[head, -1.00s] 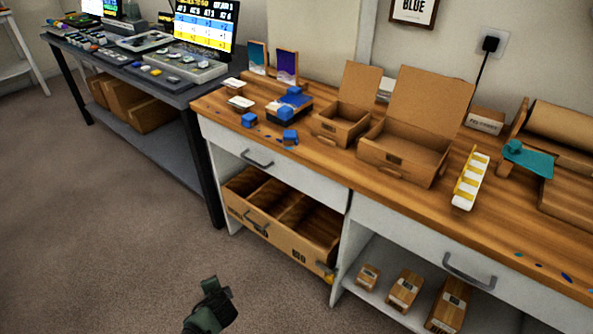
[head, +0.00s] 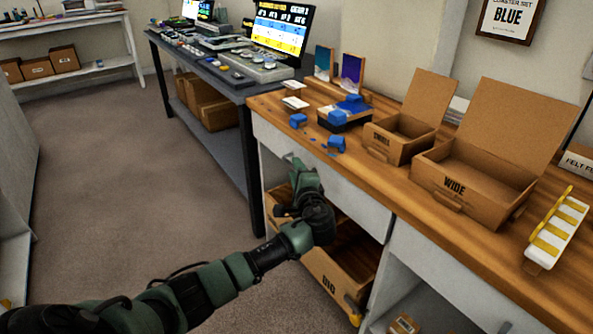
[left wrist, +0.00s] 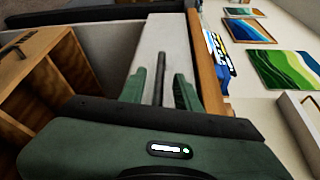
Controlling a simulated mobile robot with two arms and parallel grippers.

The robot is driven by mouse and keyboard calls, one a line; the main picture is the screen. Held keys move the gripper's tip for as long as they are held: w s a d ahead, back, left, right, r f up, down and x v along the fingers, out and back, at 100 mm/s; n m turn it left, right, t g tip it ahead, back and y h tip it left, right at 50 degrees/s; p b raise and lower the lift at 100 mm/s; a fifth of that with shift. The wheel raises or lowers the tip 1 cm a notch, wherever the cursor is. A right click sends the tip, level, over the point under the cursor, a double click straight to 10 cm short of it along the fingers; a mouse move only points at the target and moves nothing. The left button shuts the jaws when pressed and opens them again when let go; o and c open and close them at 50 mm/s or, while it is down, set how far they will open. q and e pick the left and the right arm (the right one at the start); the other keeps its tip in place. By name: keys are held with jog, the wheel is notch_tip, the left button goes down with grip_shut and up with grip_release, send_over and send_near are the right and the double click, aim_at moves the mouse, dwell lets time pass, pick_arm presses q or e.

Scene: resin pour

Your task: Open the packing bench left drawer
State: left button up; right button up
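The packing bench's left drawer (head: 355,196) has a white front just under the wooden top. It looks shut, flush with the bench. My left gripper (head: 303,168) is in front of the drawer's left part and hides its handle in the head view. In the left wrist view, the two green fingers (left wrist: 160,92) are apart, with the dark bar handle (left wrist: 160,75) between them. The drawer front (left wrist: 146,50) is pale behind the handle. I cannot tell whether the fingers touch the bar. My right gripper is in neither view.
A large cardboard box (head: 325,272) marked BIG sits below the drawer. The wooden bench top (head: 385,182) carries a small box (head: 400,138), a wide box (head: 470,180) and blue pieces (head: 337,144). A dark table (head: 195,75) stands behind left. The carpet (head: 130,185) is clear.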

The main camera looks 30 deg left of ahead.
pick_arm(q)
jog(key=shift+x, duration=1.15)
jog(key=shift+c, duration=0.3)
grip_shut()
jog(key=shift+f, duration=0.1)
